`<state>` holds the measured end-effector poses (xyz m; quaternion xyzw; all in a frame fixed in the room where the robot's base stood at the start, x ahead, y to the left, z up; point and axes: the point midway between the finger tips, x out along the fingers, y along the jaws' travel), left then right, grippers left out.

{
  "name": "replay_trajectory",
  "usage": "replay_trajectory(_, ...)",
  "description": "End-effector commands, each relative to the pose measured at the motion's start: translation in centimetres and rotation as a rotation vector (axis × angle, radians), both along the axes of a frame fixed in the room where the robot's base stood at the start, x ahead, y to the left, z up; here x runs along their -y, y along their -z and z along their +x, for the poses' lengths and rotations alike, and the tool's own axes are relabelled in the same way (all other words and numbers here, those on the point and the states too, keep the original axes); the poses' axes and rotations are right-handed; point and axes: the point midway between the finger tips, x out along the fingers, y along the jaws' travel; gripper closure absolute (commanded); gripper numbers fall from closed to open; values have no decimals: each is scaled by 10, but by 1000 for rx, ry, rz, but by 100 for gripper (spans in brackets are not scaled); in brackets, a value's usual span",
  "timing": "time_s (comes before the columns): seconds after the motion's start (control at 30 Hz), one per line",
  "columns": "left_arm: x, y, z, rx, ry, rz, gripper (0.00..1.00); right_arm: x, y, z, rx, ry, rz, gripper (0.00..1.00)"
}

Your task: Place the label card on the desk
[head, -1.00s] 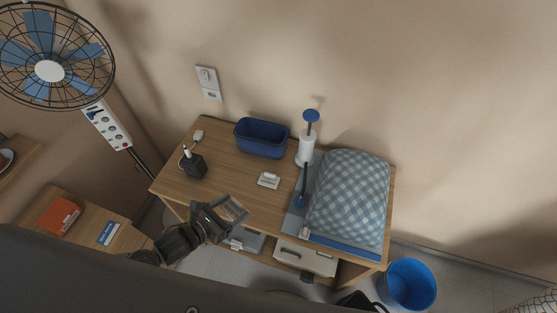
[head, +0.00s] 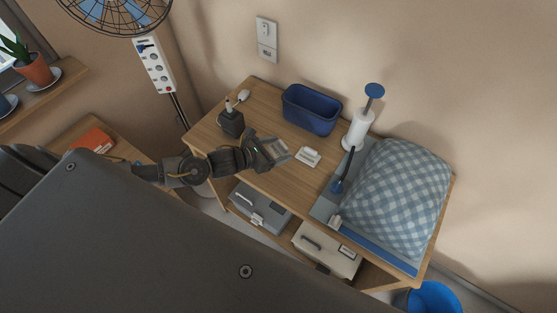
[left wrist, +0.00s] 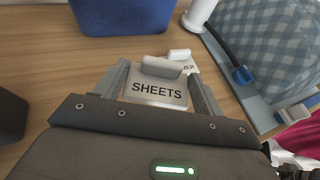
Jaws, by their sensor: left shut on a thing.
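My left gripper (head: 274,152) is shut on a small label card (left wrist: 156,90) reading "SHEETS", with a white raised grip on its top. In the left wrist view the card sits between the two fingers. In the head view the gripper is over the wooden desk (head: 287,187), left of a second white card (head: 308,157). That second card also shows behind the held one in the left wrist view (left wrist: 181,55), its lettering partly hidden. I cannot tell whether the held card touches the desk. My right gripper is not in view.
A blue bin (head: 312,110) stands at the desk's back, a black block (head: 231,122) at the left. A white roll on a stand (head: 357,130) and a checked cloth bundle (head: 390,195) are at the right. Bare wood surrounds the gripper.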

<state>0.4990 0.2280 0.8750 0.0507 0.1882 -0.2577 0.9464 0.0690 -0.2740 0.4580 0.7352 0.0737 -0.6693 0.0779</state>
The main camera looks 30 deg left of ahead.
Motion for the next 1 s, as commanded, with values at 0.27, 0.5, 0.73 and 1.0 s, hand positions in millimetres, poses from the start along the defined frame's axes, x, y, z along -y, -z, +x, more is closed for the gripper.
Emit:
replay_trajectory(0.27, -1, 9, 9, 1, 1, 0, 52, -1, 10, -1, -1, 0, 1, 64)
replay_trajectory(0.5, -3, 36, 17, -1, -1, 1, 52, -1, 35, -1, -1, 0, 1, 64)
replay_trajectory(0.73, -3, 49, 16, 2, 0, 1, 52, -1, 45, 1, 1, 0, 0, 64)
replay_trajectory(1.0, -3, 53, 16, 1, 1, 2, 52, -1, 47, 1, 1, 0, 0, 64)
